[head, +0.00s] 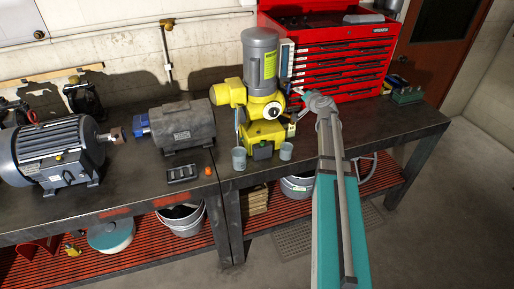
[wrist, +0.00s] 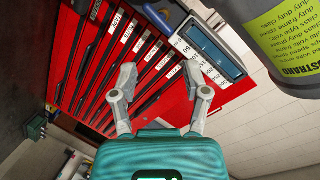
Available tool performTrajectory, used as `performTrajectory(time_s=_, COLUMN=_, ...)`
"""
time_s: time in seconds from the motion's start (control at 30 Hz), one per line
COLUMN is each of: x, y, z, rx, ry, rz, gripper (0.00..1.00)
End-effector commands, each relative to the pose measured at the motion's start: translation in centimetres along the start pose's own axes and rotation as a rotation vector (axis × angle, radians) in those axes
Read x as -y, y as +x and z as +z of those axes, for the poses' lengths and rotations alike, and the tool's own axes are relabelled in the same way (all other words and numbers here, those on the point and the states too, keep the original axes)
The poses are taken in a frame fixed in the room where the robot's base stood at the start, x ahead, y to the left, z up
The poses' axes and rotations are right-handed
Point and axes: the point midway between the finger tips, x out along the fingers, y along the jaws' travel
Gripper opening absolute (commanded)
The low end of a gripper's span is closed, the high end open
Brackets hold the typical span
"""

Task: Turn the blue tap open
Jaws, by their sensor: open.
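A yellow machine with a grey motor on top (head: 260,58) stands on the workbench; the motor's grey side with a yellow label also fills the upper right of the wrist view (wrist: 290,45). I cannot make out a blue tap for certain. A small dark and blue part (wrist: 165,12) is cut off at the top of the wrist view. A blue fitting (head: 141,124) sits at the left end of the grey motor. My gripper (wrist: 166,84) is open and empty, its fingers apart. In the head view my gripper (head: 299,95) is just right of the yellow machine, and its fingertips are too small to read.
A red tool cabinet (head: 340,60) stands behind my gripper. Grey cups (head: 239,158), a black tray (head: 183,173) and a large motor (head: 52,150) are on the bench (head: 145,190). The bench's right part is mostly clear.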

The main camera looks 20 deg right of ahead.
Motion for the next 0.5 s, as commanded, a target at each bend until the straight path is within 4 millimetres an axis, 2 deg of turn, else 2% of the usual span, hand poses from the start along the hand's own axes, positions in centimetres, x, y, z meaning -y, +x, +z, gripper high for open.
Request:
performTrajectory(time_s=0.03, x=0.1, y=-1.1, z=0.0, rx=-0.001, ry=0.000, rz=0.001, gripper=0.60)
performTrajectory(time_s=0.13, x=0.2, y=-2.5, z=0.0, rx=-0.001, ry=0.000, rz=0.001, gripper=0.60)
performTrajectory(time_s=0.5, x=1.7, y=-2.3, z=5.1, rx=0.134, ry=-0.072, rz=0.005, gripper=0.60)
